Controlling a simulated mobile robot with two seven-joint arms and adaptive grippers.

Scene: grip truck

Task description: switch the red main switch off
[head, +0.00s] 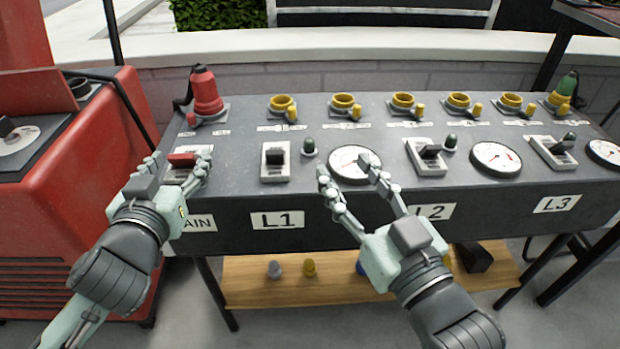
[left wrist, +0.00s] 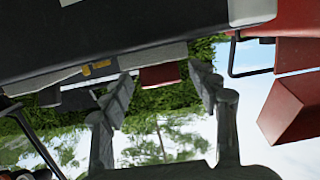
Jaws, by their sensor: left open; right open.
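The red main switch (head: 183,160) sits in a pale plate at the left end of the dark panel (head: 235,170), above the partly covered MAIN label (head: 200,223). My left gripper (head: 178,163) is open in front of the switch, with its fingertips on either side of it in the head view. In the left wrist view, the open fingers (left wrist: 162,85) have the red switch (left wrist: 160,77) between them; I cannot tell whether they touch it. My right gripper (head: 345,175) is open and empty over the panel by the L1 gauge (head: 353,160).
Black switches L1 (head: 275,160), L2 (head: 430,155) and L3 (head: 555,150) stand along the panel. A red plug (head: 206,92) and several yellow sockets (head: 343,103) line the back. A red machine (head: 85,190) stands close on the left. A wooden shelf (head: 340,285) lies below.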

